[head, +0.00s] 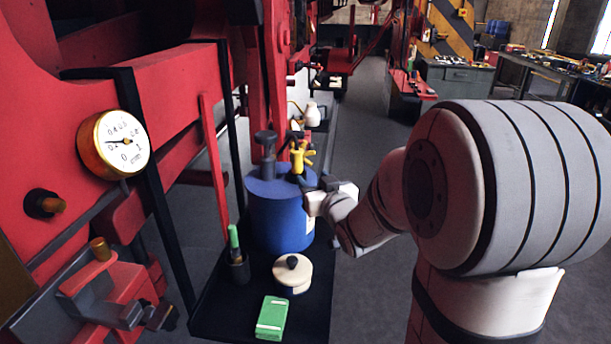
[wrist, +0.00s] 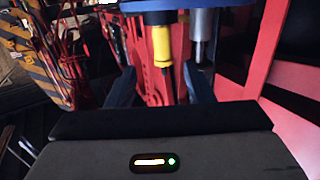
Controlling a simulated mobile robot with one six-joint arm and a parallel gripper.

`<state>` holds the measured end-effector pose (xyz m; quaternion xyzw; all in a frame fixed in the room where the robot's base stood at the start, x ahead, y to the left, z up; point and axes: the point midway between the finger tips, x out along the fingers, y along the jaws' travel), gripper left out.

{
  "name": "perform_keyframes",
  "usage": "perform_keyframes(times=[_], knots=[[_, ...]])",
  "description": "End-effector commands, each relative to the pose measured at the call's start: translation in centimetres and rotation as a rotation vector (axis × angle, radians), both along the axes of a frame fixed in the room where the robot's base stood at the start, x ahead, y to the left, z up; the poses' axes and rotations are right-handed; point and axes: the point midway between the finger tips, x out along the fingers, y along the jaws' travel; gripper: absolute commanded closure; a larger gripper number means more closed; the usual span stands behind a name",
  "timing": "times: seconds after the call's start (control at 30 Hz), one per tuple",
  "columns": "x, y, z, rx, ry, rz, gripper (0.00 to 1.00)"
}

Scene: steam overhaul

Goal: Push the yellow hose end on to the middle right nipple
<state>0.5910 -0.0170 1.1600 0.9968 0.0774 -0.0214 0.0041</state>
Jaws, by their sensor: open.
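A yellow piece (head: 300,158), probably the yellow hose end, stands on top of the blue drum (head: 272,218) in the head view. In the wrist view the yellow piece (wrist: 162,45) is a short cylinder with a dark tip, beside a grey cylinder (wrist: 203,32). My gripper (head: 318,184) is at the right side of the drum's top, close to the yellow piece. In the wrist view its fingers (wrist: 158,88) are apart, with the yellow piece showing between them; no grip is visible. I cannot pick out the middle right nipple for certain.
A dark pump handle (head: 266,150) rises from the drum. A pale lidded pot (head: 292,275), a green box (head: 271,317) and a green-topped bottle (head: 236,255) stand in front. A pressure gauge (head: 122,144) and a dark fitting (head: 45,204) sit on the red frame.

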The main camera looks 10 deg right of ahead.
Motion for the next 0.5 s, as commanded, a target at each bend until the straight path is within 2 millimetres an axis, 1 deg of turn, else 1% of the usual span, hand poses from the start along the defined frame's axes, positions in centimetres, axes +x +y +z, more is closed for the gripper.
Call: perform_keyframes(times=[0.17,0.27,0.37,0.5], knots=[[0.6,0.3,0.4,0.013,-0.042,0.021,0.53],[1.3,0.4,0.5,0.013,-0.042,0.022,0.53],[2.5,0.7,0.5,0.013,-0.041,0.023,0.53],[4.5,1.1,0.6,0.013,-0.04,0.022,0.53]])
